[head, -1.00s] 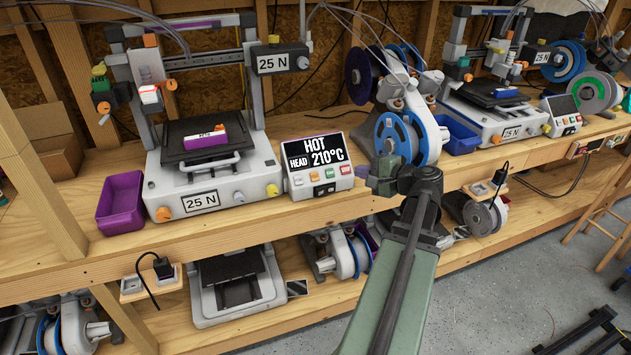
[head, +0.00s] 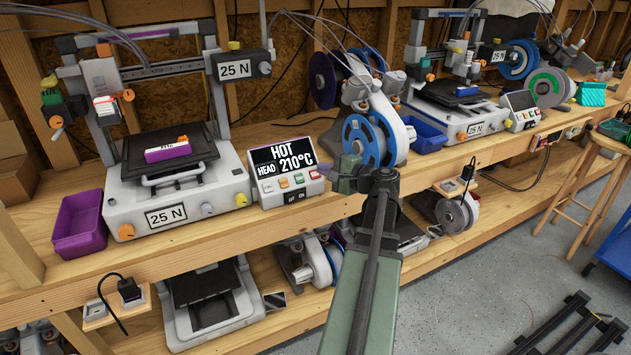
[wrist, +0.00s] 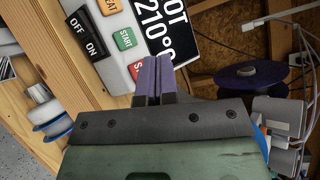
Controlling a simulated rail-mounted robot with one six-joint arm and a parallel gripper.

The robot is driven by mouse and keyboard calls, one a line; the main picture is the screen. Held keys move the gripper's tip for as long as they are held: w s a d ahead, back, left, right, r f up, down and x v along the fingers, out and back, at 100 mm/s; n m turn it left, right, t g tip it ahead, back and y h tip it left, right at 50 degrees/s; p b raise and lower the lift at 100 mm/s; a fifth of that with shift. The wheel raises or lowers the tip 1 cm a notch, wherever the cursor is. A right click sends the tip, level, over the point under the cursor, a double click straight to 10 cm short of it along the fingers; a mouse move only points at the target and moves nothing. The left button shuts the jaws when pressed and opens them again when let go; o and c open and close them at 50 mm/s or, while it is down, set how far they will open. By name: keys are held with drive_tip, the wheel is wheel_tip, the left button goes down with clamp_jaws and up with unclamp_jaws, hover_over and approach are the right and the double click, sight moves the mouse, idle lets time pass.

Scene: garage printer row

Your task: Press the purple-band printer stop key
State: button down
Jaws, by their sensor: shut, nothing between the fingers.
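The printer on the left (head: 180,205) carries a purple block with a white label (head: 167,150) on its bed. Its control panel (head: 262,196) reads HOT, HEAD 210°C and has a row of coloured keys. The red key (head: 314,174) is at the row's right end. In the wrist view, the red stop key (wrist: 136,70) shows only an "S" and is partly hidden by my fingers. The green START key (wrist: 125,39) is beside it. My gripper (head: 322,170) is shut and empty, its purple fingertips (wrist: 152,62) at the red key. I cannot tell whether they touch.
Black OFF and ON keys (wrist: 86,37) lie close by on the panel. A blue-sided filament spool (head: 363,140) stands just right of the panel. A purple bin (head: 79,225) is left of the printer. A second printer (head: 460,115) stands farther right.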

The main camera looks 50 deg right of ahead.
sight(315, 174)
drive_tip(key=shift+w+d+f+b, duration=0.3)
drive_tip(key=shift+w+f+b, duration=0.2)
drive_tip(key=shift+w+f, duration=0.2)
drive_tip(key=shift+w+d+f+b, duration=0.3)
drive_tip(key=shift+w+f+b, duration=0.2)
drive_tip(key=shift+f, duration=0.2)
drive_tip(key=shift+w+f, duration=0.1)
idle(0.8)
drive_tip(key=shift+w+d+f, duration=0.15)
drive_tip(key=shift+w+f, duration=0.05)
drive_tip(key=shift+w, duration=0.05)
drive_tip(key=shift+w+d+f+b, duration=0.1)
drive_tip(key=shift+w+f+b, duration=0.15)
drive_tip(key=shift+b, duration=0.3)
idle(0.4)
idle(0.3)
drive_tip(key=shift+s+a+r+p, duration=0.25)
drive_tip(key=shift+s+r+p, duration=0.3)
drive_tip(key=shift+p, duration=0.05)
